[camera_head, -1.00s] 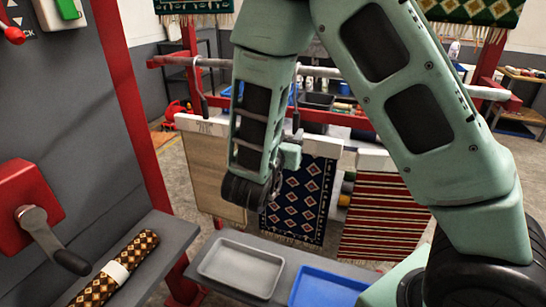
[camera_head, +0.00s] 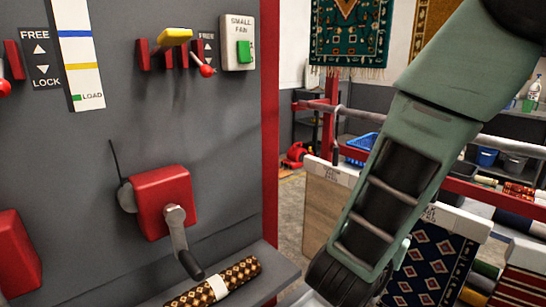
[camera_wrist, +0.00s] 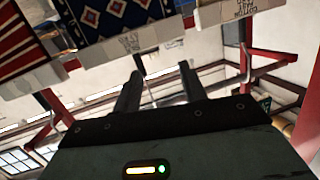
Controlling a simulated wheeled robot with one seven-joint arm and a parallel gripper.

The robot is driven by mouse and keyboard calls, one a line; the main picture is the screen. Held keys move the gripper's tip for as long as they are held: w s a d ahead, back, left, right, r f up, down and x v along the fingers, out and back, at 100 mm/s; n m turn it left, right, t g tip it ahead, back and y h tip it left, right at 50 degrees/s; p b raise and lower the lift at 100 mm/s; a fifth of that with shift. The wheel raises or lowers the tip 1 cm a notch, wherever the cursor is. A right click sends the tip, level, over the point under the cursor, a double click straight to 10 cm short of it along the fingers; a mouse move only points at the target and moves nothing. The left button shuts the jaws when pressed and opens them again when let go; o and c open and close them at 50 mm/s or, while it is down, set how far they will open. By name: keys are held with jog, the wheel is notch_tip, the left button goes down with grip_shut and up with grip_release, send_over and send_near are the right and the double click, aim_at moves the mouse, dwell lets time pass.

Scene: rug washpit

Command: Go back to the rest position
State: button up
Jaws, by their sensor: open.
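My gripper (camera_wrist: 160,68) shows in the wrist view with its two dark fingers apart and nothing between them. Beyond the fingertips are hanging rugs, a blue one (camera_wrist: 110,18) and a red striped one (camera_wrist: 20,45), along the top of that picture, which looks upside down. In the head view my arm is folded at the right, in front of the hanging rugs. The fingers cannot be made out there.
A grey panel (camera_head: 90,190) with a red crank box (camera_head: 162,200) and levers stands at the left. A rolled patterned rug (camera_head: 240,272) lies on the grey ledge (camera_head: 262,258) below. The blue rug (camera_head: 430,268) hangs behind my arm.

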jog(key=s+a+f+n+g+y, duration=0.1)
jog(key=s+a+n+g+y, duration=0.15)
jog(key=a+n+y, duration=0.4)
jog(key=s+a+f+n+g+y, duration=0.2)
jog(key=s+a+n+y, duration=0.15)
jog(key=a+y, duration=0.6)
jog(key=s+d+n+g+h, duration=0.2)
jog(key=s+d+n+g, duration=0.1)
jog(key=s, duration=0.5)
jog(key=s+d+n+g+h, duration=0.3)
jog(key=s+g, duration=0.1)
jog(key=s, duration=0.4)
jog(key=shift+d+n, duration=0.2)
jog(key=shift+n, duration=0.2)
jog(key=shift+a+g, duration=0.1)
jog(key=shift+g, duration=0.15)
